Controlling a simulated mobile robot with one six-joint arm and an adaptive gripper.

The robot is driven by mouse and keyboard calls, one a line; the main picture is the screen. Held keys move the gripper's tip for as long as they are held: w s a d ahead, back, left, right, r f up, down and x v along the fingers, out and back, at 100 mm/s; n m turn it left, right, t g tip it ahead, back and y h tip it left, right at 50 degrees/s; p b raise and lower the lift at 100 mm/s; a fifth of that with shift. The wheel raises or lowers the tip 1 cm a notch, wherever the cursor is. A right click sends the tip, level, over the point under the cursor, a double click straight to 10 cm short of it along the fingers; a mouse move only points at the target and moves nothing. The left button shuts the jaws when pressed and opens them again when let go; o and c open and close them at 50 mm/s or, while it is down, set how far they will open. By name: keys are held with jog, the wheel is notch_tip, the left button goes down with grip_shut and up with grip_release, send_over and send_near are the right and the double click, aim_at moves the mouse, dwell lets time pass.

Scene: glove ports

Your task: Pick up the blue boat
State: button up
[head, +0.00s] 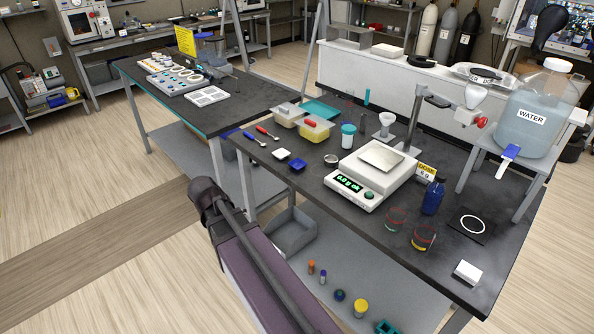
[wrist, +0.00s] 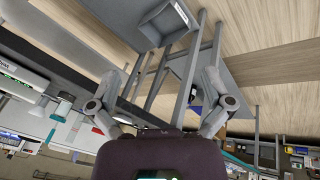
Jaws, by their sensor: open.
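The blue boat (head: 297,165) is a small, dark blue, shallow dish. It lies on the dark bench top (head: 268,177) near its left edge in the head view, just in front of a similar white boat (head: 282,154). My gripper (wrist: 158,80) shows in the wrist view with its two grey fingers spread wide and nothing between them. It is apart from the boat. In the head view my arm rises at the lower left, in front of the bench, and the fingers cannot be made out. I cannot pick out the blue boat in the wrist view.
A balance (head: 370,175) stands right of the boat, with a small round tin (head: 331,160) between. Red and blue spoons and tubs (head: 307,128) lie behind. Glass beakers (head: 396,219), a blue bottle (head: 432,198) and a water jug (head: 540,110) are farther right. A lower shelf holds small items.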

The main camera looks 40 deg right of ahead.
jog(key=w+d+r+m+h+b, duration=0.2)
jog(key=w+d+m+h, duration=0.2)
jog(key=d, duration=0.5)
jog(key=w+d+r+m+h+b, duration=0.2)
jog(key=w+d+m+h, duration=0.2)
jog(key=d, duration=0.6)
jog(key=shift+w+d+r+m+h+b, duration=0.2)
jog(key=shift+w+r+m+h+b, duration=0.3)
jog(key=shift+m, duration=0.9)
jog(key=shift+w+d+f, duration=0.1)
jog(key=shift+f, duration=0.15)
jog(key=b, duration=0.3)
send_near(302, 163)
jog(key=shift+d+f, duration=0.15)
jog(key=shift+f, duration=0.15)
jog(key=shift+d+f, duration=0.15)
jog(key=shift+d, duration=0.5)
jog(key=shift+b+x, duration=0.8)
jog(key=shift+x, duration=1.85)
jog(key=shift+w, duration=0.1)
